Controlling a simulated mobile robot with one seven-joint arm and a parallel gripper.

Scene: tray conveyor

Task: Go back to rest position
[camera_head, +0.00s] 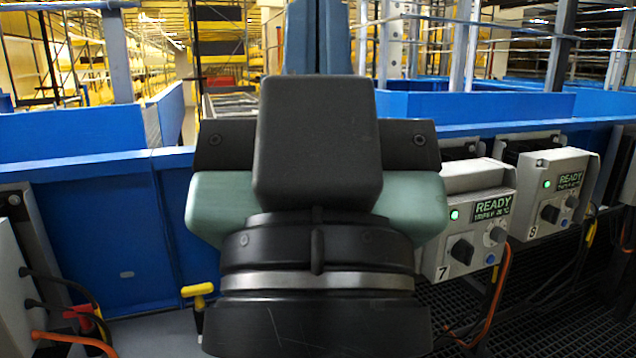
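My own arm fills the middle of the head view, with black and pale green links and a metal ring around a round joint. It stands upright close to the camera. No gripper fingers show, so I cannot see whether my gripper is open or shut. No held object is visible. My arm hides what lies directly behind it.
A blue conveyor frame (95,235) crosses behind my arm. A grey control box marked 7 (467,240) and another control box (553,190) show green lights and READY displays at the right. Cables hang at both sides. Dark grated floor (540,315) lies at lower right.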

